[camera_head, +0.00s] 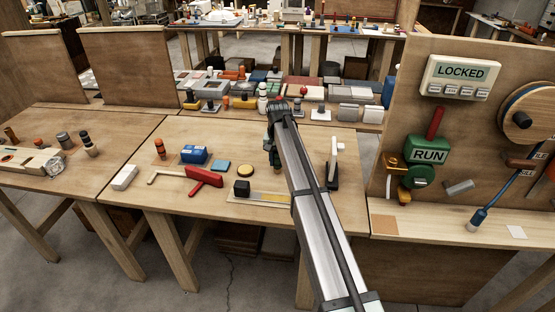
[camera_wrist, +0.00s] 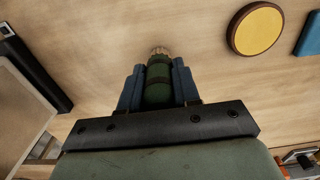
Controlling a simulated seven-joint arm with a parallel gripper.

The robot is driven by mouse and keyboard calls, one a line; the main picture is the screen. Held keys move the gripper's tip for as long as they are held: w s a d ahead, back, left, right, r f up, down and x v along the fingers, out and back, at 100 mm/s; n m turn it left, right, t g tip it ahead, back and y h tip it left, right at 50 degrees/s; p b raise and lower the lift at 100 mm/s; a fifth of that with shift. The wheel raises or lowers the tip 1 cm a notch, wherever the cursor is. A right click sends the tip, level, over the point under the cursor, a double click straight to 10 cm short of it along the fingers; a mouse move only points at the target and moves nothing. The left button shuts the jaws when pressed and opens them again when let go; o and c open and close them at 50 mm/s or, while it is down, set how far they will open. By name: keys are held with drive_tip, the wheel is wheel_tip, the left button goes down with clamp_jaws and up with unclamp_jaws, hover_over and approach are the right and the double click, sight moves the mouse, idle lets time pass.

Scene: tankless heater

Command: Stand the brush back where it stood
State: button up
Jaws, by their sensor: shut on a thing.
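My gripper (camera_wrist: 158,88) is shut on a dark green, banded cylinder with a pale bristly tip, which looks like the brush (camera_wrist: 158,93). The blue-grey fingers are on either side of it in the wrist view. The bristly tip points away from my palm, toward the wooden table top; I cannot tell whether it touches. In the head view my gripper (camera_head: 274,160) is over the middle table (camera_head: 220,135), right of the yellow disc (camera_head: 245,171), and my arm hides part of the table.
A blue square (camera_head: 222,166), a blue box (camera_head: 194,155) and a red-handled tool (camera_head: 205,177) lie left of my gripper. A black block (camera_head: 241,188) stands on a board in front. The panel beyond carries a LOCKED sign (camera_head: 461,72).

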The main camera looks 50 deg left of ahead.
drive_tip(key=shift+f, duration=0.2)
drive_tip(key=o, duration=1.1)
wheel_tip(320, 180, up, 14)
drive_tip(key=shift+f, duration=0.1)
idle(0.4)
